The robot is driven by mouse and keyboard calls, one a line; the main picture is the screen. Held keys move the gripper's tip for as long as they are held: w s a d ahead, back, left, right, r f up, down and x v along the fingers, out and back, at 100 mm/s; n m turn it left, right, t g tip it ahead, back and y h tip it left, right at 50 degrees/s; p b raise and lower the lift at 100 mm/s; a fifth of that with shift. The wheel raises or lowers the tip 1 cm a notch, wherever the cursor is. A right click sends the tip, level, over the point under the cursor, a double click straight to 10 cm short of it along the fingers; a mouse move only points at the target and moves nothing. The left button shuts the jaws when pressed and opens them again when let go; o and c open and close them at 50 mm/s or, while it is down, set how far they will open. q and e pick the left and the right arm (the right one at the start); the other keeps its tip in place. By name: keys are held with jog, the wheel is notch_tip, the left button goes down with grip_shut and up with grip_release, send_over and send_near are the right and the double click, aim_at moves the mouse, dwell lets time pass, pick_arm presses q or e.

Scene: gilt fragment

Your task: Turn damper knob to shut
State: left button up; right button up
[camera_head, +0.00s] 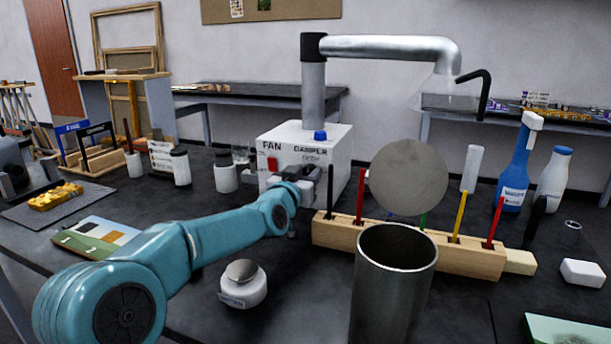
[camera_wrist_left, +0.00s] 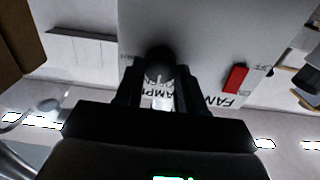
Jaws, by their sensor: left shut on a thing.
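The white box (camera_head: 341,160) labelled FAN and DAMPER stands on the dark bench, with a grey pipe rising from it. A red switch (camera_head: 271,163) sits under the FAN label; it also shows in the left wrist view (camera_wrist_left: 235,78). My left gripper (camera_head: 309,184) is at the front face, below the DAMPER label. In the left wrist view, my left gripper (camera_wrist_left: 158,92) has its fingers on both sides of the dark damper knob (camera_wrist_left: 160,60) and is shut on it. The knob's pointer and exact setting are hidden. My right gripper is not in view.
A wooden rack (camera_head: 455,258) with coloured handles stands right of the box. A metal cylinder (camera_head: 395,290) is in front of it. A white jar (camera_head: 243,284) sits below my left arm. Blue (camera_head: 515,170) and white bottles stand at the right.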

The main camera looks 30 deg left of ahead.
pick_arm(q)
jog(key=shift+m, duration=0.3)
jog(key=m+p, duration=0.2)
jog(key=shift+r+m, duration=0.1)
jog(key=shift+m, duration=0.3)
jog(key=m+p, duration=0.1)
jog(key=m, duration=0.3)
jog(key=shift+d+p, duration=0.1)
jog(key=shift+p, duration=0.3)
jog(key=m, duration=0.3)
jog(key=m+p, duration=0.1)
jog(key=m, duration=0.1)
jog(key=shift+f+m, duration=0.2)
jog(key=shift+m, duration=0.2)
jog(key=shift+m+p, duration=0.65)
jog(key=shift+m, duration=1.65)
jog(key=o, duration=1)
jog(key=shift+f, duration=0.1)
jog(key=shift+s+d, duration=0.1)
